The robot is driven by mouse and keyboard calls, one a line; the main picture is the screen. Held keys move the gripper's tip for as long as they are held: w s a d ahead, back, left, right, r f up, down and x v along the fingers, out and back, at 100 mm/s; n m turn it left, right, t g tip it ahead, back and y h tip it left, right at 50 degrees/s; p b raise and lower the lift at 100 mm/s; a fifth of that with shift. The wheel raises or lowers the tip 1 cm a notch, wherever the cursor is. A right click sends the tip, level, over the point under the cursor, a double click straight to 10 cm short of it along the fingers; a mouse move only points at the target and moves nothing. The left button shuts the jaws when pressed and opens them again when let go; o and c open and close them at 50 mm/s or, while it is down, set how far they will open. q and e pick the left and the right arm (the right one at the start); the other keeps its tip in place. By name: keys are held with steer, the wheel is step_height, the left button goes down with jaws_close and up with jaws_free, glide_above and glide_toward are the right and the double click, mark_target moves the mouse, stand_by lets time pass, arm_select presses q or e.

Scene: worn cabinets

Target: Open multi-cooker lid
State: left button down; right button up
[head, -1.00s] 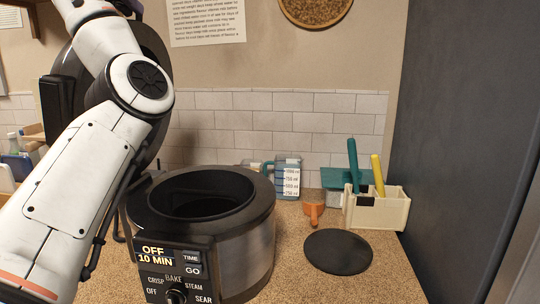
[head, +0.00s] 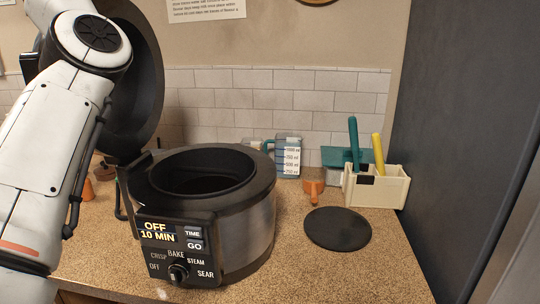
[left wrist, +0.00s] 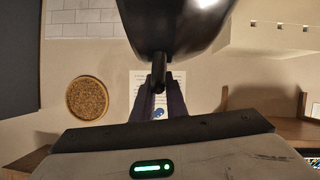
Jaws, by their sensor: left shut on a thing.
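The multi-cooker (head: 245,225) stands on the counter, its round dark opening uncovered. Its front panel (head: 175,250) reads OFF and 10 MIN above a knob. The black lid (head: 140,85) stands raised on the left of the cooker, steeply tilted, partly hidden by my left arm. In the left wrist view, the lid (left wrist: 175,22) fills the top middle, with its dark handle (left wrist: 159,70) reaching down between the fingers. My left gripper (left wrist: 160,88) is shut on this handle. In the head view its fingers are hidden. My right gripper is in no view.
A black round mat (head: 337,229) lies right of the cooker. Behind are a measuring jug (head: 288,158), an orange scoop (head: 312,190) and a cream holder (head: 378,188) with coloured handles. A dark tall panel (head: 465,130) bounds the right side. The front right counter is clear.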

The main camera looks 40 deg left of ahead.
arm_select(q)
steer(key=c, duration=1.4)
jaws_free()
steer(key=shift+f, duration=0.1)
steer(key=shift+c, duration=0.2)
steer(key=shift+s, duration=0.1)
steer(key=shift+v, duration=3)
